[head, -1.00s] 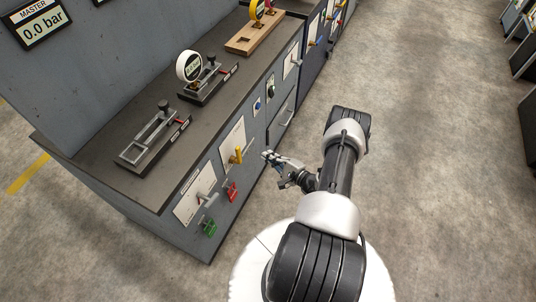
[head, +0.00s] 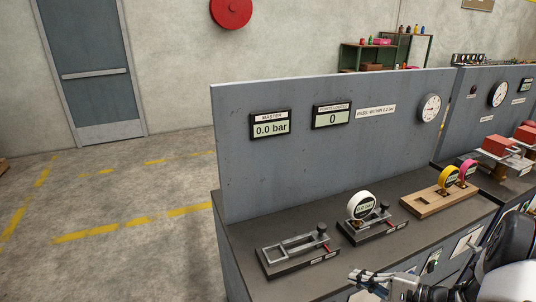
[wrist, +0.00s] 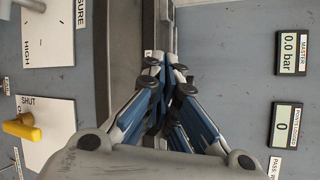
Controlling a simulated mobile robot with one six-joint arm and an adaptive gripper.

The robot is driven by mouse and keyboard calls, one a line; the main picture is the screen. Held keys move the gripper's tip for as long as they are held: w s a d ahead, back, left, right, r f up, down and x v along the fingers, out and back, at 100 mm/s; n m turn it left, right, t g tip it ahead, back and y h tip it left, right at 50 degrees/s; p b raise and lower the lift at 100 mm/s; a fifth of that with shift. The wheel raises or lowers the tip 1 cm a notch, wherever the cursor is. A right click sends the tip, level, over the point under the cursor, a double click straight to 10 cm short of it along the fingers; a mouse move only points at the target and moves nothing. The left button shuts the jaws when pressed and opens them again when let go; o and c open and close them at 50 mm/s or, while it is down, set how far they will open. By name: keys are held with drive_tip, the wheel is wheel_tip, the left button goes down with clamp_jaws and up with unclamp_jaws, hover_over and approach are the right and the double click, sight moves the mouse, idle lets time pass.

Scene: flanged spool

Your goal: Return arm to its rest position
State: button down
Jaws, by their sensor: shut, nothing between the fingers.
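My gripper (head: 366,281) shows at the bottom edge of the head view, in front of the bench's near edge, with part of my arm at the lower right. In the wrist view its blue-and-grey fingers (wrist: 161,68) are closed together with nothing between them. They are apart from the bench front and its controls. Most of my arm is outside the head view.
The bench top (head: 240,238) carries an empty slotted fixture (head: 297,250), a fixture with a white gauge (head: 361,205), and a wooden stand (head: 425,205) with yellow and pink gauges. A yellow lever (wrist: 25,126) sticks out of the bench front. Open floor lies left.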

drive_tip(key=s+a+r+n+g+h, duration=0.2)
drive_tip(key=s+a+r+n+g, duration=0.7)
drive_tip(key=a+r, duration=0.5)
drive_tip(key=s+r+n+t+h, duration=0.1)
drive_tip(key=s+r+h, duration=0.3)
drive_tip(key=s, duration=0.4)
drive_tip(key=s+r+n+t+h, duration=0.2)
drive_tip(key=s+r+t+h, duration=0.1)
drive_tip(key=s, duration=0.6)
drive_tip(key=shift+d+r+n+h, duration=0.3)
drive_tip(key=shift+r+h, duration=0.25)
drive_tip(key=shift+h, duration=0.45)
